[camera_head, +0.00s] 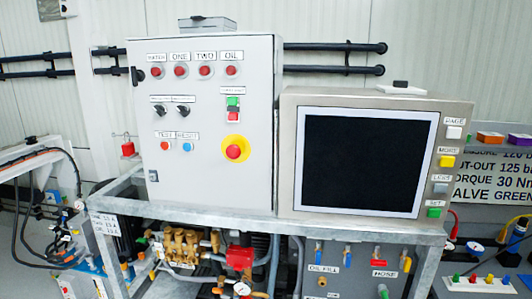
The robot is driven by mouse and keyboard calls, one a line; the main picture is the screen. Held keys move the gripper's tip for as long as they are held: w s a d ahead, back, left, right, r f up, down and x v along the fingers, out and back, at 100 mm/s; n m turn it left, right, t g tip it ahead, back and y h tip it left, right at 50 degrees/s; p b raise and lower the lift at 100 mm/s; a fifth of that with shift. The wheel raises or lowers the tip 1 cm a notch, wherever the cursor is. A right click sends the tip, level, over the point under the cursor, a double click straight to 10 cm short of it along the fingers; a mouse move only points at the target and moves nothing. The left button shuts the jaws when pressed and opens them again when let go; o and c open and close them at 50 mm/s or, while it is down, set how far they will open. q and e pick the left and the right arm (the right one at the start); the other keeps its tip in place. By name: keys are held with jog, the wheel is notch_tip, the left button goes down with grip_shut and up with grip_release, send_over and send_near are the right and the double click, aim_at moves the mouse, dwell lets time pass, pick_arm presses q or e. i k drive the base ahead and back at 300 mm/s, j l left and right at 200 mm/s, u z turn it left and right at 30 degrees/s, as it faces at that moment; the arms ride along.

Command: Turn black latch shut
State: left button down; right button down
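A small black latch (137,76) sticks out at the upper left edge of the grey control cabinet (205,207). The cabinet's front door looks flush with its frame, but I cannot tell whether the latch is turned open or shut. A small grey and dark fitting (153,176) sits low on the same left edge. Two black knobs (183,111) are on the cabinet front below the row of red lamps. Neither of my grippers is in view.
A monitor (362,162) in a beige case stands right of the cabinet on a metal frame (330,231). Brass pump parts (181,247) and hoses are below. Dark pipes (335,46) run along the wall behind. A labelled shelf (490,190) is at the right.

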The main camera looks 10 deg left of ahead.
aim_at(134, 72)
jog(key=i+j+u, duration=0.1)
jog(key=u, duration=0.4)
jog(key=i+j+u, duration=0.15)
jog(key=u, duration=0.3)
